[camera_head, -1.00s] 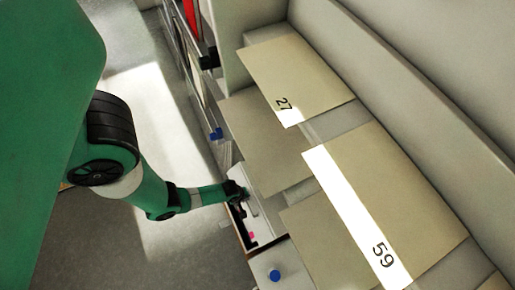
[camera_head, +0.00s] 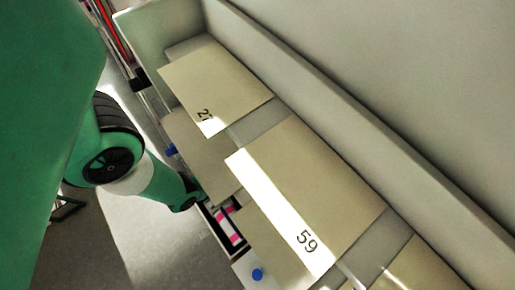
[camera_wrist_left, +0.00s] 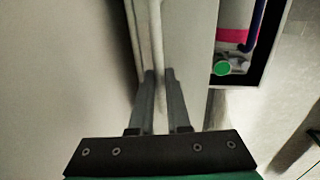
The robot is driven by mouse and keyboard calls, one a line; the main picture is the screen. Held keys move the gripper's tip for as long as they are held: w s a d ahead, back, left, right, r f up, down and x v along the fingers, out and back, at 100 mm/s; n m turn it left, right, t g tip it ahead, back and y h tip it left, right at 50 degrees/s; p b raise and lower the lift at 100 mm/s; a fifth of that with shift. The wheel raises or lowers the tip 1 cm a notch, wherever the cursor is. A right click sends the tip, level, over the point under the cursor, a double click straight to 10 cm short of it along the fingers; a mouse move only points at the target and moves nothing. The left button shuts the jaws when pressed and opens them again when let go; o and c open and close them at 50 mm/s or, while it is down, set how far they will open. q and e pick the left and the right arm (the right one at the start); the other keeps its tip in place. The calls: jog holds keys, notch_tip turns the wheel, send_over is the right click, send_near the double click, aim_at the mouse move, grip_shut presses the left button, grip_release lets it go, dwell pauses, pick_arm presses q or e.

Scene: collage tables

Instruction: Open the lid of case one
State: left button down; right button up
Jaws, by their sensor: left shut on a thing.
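An open case (camera_head: 209,222) shows in the head view as a dark-rimmed compartment with pink and white contents, beside the end of my left arm. In the left wrist view the same kind of dark rim (camera_wrist_left: 266,60) encloses pink, green and blue things. My left gripper (camera_wrist_left: 160,75) is shut on a thin pale upright edge of the lid (camera_wrist_left: 188,45), which stands left of the opening. In the head view the fingers are hidden behind my arm. I cannot read which number the case bears. My right gripper is not in view.
Two flat beige boards, marked 27 (camera_head: 222,85) and 59 (camera_head: 300,185), lie above the row of cases. Blue knobs (camera_head: 171,151) (camera_head: 258,275) sit on either side of the opening. A pale wall backs the row; grey floor is open at lower left.

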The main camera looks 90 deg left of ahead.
pick_arm(q)
jog(key=shift+w+a, duration=0.1)
jog(key=shift+w, duration=0.05)
jog(key=c, duration=0.9)
grip_release()
jog(key=r+p, duration=0.2)
jog(key=r, duration=0.1)
jog(key=s+d+r+p, duration=0.1)
jog(key=r+p, duration=0.2)
jog(key=r, duration=0.1)
jog(key=r+p, duration=0.3)
jog(key=r, duration=0.1)
jog(key=shift+s+d+r, duration=0.15)
jog(key=shift+s+r, duration=0.05)
jog(key=shift+s, duration=0.2)
